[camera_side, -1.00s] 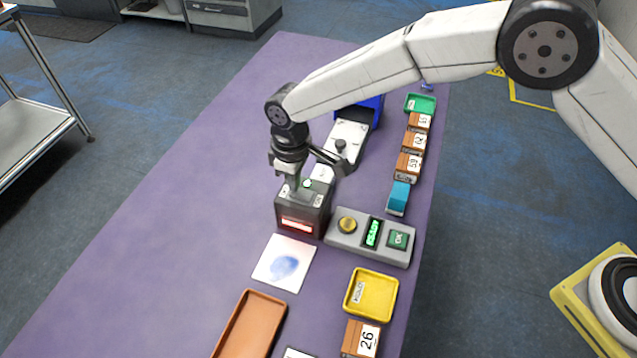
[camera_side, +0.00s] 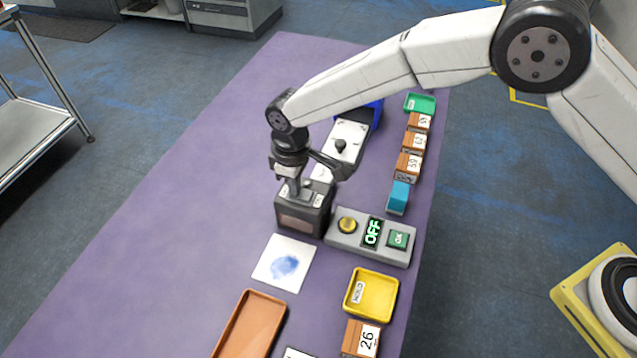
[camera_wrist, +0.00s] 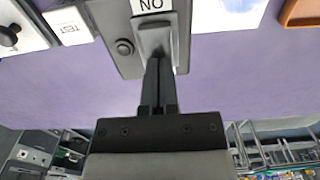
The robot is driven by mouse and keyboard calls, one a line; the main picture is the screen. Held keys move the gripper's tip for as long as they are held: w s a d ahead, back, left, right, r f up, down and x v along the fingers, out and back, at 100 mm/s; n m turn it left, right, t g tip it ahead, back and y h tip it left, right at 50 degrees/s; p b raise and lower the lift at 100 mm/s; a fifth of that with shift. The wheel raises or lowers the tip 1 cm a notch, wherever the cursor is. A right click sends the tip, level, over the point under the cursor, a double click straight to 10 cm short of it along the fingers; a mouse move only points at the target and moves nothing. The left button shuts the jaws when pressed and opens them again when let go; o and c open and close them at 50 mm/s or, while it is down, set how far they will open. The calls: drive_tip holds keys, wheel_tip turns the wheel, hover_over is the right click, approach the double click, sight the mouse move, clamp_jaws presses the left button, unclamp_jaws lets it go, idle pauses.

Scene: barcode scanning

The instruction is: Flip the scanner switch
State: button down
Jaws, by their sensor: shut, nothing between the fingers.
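The scanner (camera_side: 300,222) is a dark grey box on the purple table, with its front window dark. In the wrist view the scanner (camera_wrist: 105,22) shows a grey switch (camera_wrist: 153,36) on its top, with a label reading ON beside it and a round dark lamp or button. My gripper (camera_side: 294,192) is shut and empty, pointing down at the scanner's top. In the wrist view my gripper (camera_wrist: 158,62) has its fingertips at the switch, touching or very close; I cannot tell which. The fingers hide part of the switch. The console (camera_side: 343,243) beside the scanner displays OFF.
The console carries a yellow knob (camera_side: 347,225) and a green button (camera_side: 398,239). A white card (camera_side: 268,267) with a blue smudge, a yellow tray (camera_side: 371,292) and an orange tray (camera_side: 249,325) lie nearer. Several labelled boxes line the right edge. The table's left side is clear.

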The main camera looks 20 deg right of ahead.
drive_tip(key=shift+r, duration=3.5)
drive_tip(key=shift+d, duration=0.1)
drive_tip(key=shift+d+r, duration=0.1)
drive_tip(key=shift+d, duration=0.2)
drive_tip(key=s+d+r+m+t, duration=0.1)
drive_tip(key=s+d+r+m, duration=0.1)
drive_tip(key=d, duration=0.7)
drive_tip(key=s+d+r+m, duration=0.1)
drive_tip(key=s+d+m, duration=0.15)
drive_tip(key=d, duration=0.65)
drive_tip(key=s+d+m+t, duration=0.1)
drive_tip(key=s+d+m, duration=0.3)
drive_tip(key=s+d, duration=0.8)
drive_tip(key=shift+s+d+f+t, duration=0.2)
drive_tip(key=shift+s+d+t, duration=0.15)
drive_tip(key=shift+s, duration=0.45)
